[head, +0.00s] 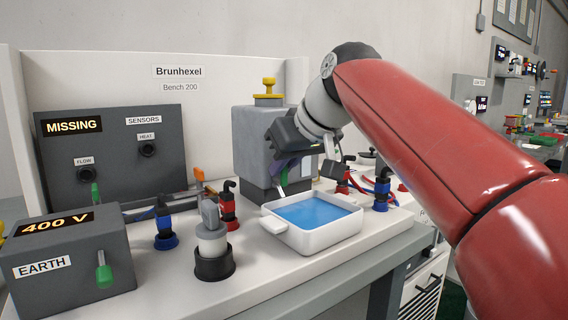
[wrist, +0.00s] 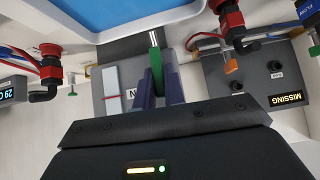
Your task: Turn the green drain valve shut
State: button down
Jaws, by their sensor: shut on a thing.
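The green drain valve's handle (wrist: 155,62) shows in the wrist view, below a short metal spout (wrist: 154,38). My gripper (wrist: 159,84) is shut on this handle, with one finger on each side of it. In the head view my gripper (head: 288,164) is at the front of the grey tank (head: 250,125), and a bit of the green handle (head: 284,177) shows below it. My gripper hides most of the valve there. I cannot tell the valve's exact angle.
A white tray (head: 322,243) of blue liquid stands just in front of the tank. A grey cylinder part (head: 212,247) and a 400 V box (head: 68,262) are at front left.

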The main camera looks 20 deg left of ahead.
jog(key=shift+d, duration=0.1)
jog(key=m+g+y, duration=0.1)
jog(key=w+g+y, duration=0.1)
jog(key=d+m+g+y, duration=0.1)
jog(key=shift+w+d+f+m+g+y, duration=0.1)
jog(key=shift+w+f+m+g+y, duration=0.15)
jog(key=shift+w+m+g+y, duration=0.05)
jog(key=m+y, duration=0.1)
jog(key=g+y, duration=0.1)
jog(key=f+m+g+y, duration=0.1)
jog(key=shift+w+d+f+m+b, duration=0.1)
jog(key=shift+w+d+m+b, duration=0.2)
jog(key=shift+w+d+b, duration=0.1)
jog(key=shift+y, duration=0.3)
jog(key=c, duration=1.5)
grip_release()
jog(key=shift+v, duration=3.85)
